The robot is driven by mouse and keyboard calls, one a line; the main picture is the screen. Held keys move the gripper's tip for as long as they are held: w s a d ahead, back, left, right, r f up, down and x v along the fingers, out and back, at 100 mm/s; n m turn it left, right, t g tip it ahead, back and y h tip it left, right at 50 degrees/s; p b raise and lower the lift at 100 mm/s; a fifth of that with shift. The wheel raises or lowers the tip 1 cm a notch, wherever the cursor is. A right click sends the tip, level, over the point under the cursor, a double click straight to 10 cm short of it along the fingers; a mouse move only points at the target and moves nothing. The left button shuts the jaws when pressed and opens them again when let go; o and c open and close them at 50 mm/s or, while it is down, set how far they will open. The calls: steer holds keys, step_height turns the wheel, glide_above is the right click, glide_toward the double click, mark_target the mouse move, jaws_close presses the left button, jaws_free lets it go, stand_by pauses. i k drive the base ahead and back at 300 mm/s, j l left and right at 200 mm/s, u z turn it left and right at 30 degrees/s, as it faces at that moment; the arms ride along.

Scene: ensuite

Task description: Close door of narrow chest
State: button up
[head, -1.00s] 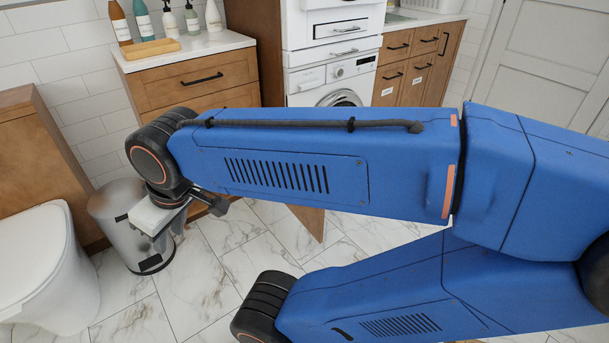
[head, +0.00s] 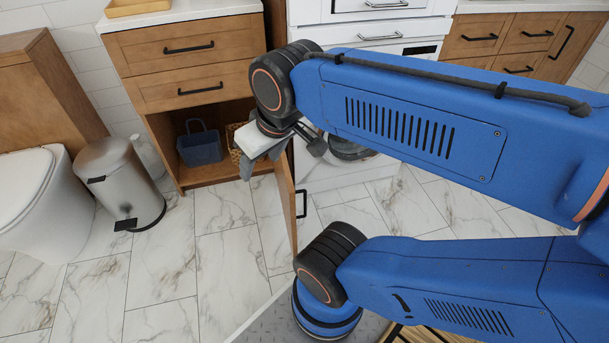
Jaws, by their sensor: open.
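The narrow chest (head: 131,53) is a wooden cabinet with a white top and two drawers above an open compartment. Its door (head: 287,207) stands swung out toward me on the right side, with a black bar handle (head: 301,203) on its right face. Inside the compartment are a dark blue basket (head: 200,145) and a wicker basket (head: 236,142), partly hidden. My gripper (head: 262,165) is open and empty, pointing down in front of the compartment, just left of the door's upper part in the picture. Whether it touches the door I cannot tell.
A steel pedal bin (head: 121,185) and a white toilet (head: 45,200) stand at the left. A washing machine (head: 350,178) is right of the chest, partly hidden by my arm. The marble floor (head: 200,240) in front of the chest is clear.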

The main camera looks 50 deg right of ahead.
mark_target(287, 177)
steer(key=k+l, duration=0.1)
steer(key=l, duration=0.4)
steer(key=k+l, duration=0.1)
steer(key=l, duration=0.45)
steer(key=k+l, duration=0.15)
steer(key=l, duration=0.35)
steer(key=k+j+u, duration=0.2)
steer(key=k, duration=0.45)
steer(key=l, duration=0.1)
